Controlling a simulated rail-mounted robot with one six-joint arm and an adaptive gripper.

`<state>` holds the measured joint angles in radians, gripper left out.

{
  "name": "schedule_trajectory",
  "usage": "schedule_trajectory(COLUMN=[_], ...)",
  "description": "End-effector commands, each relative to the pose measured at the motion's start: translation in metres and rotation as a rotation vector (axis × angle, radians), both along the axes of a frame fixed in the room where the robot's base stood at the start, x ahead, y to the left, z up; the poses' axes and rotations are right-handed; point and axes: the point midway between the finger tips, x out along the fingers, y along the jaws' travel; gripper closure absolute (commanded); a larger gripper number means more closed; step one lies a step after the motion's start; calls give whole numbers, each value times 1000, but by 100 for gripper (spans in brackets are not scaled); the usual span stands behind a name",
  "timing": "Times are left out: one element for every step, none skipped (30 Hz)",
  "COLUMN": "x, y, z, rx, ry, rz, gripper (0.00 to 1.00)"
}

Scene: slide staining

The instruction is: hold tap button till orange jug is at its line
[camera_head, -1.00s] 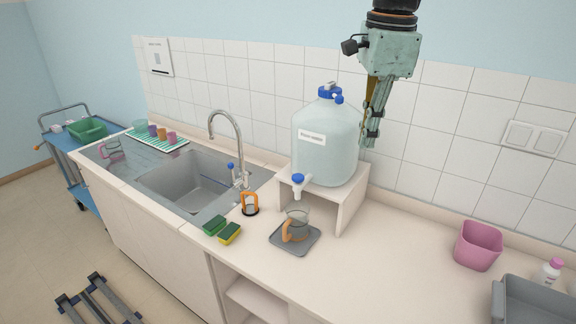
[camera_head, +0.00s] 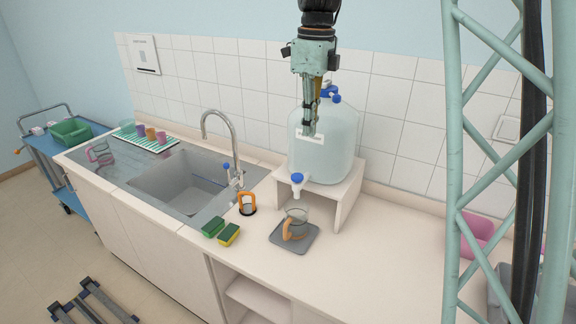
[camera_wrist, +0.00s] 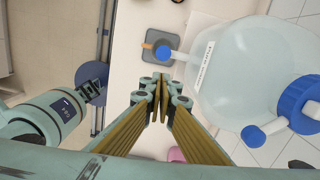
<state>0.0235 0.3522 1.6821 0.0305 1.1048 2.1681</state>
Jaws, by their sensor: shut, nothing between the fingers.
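The orange-handled jug (camera_head: 296,226) stands upright on a grey tray (camera_head: 308,241) under the tap of a large clear carboy (camera_head: 340,145). I cannot make out its line or its liquid level. The blue tap button (camera_head: 297,178) tops the white spout at the carboy's lower front; it also shows in the wrist view (camera_wrist: 166,53), partly covering the jug. My gripper (camera_head: 309,133) is shut and empty, in front of the carboy's upper part and above the tap, apart from the button. In the wrist view its fingertips (camera_wrist: 159,84) point toward the tap area.
The carboy rests on a white stand (camera_head: 347,199). Green and yellow sponges (camera_head: 229,235) and another orange-handled item (camera_head: 247,203) lie left of the tray by the sink (camera_head: 180,180). A pink bin (camera_head: 476,238) is partly behind my lattice column at right.

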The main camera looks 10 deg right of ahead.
Motion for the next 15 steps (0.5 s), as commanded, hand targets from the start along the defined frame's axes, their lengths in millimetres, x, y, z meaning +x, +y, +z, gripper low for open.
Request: schedule_trajectory(x=[5,7,10,12,13,15,16,17,18,19,19,19,20,20,20], y=[0,0,-1,-1,-1,-1,-1,-1,-1,-1,-1,-1,-1,-1,-1], z=[-1,-3,-4,-6,-7,-7,-8,-8,-9,-9,-9,-10,-10,-10,-10], rx=[0,1,0,1,1,1,1,1,1,2,2,2,1,1,1], ry=[4,5,8,11,13,14,15,15,16,16,16,17,17,17,17], rz=[-21,-33,-48,-57,-66,-76,-82,-87,-93,-96,-99,-101,-102,-102,-103], gripper=[100,100,100,100,100,100,100,100,100,100,100,100,100,100,100])
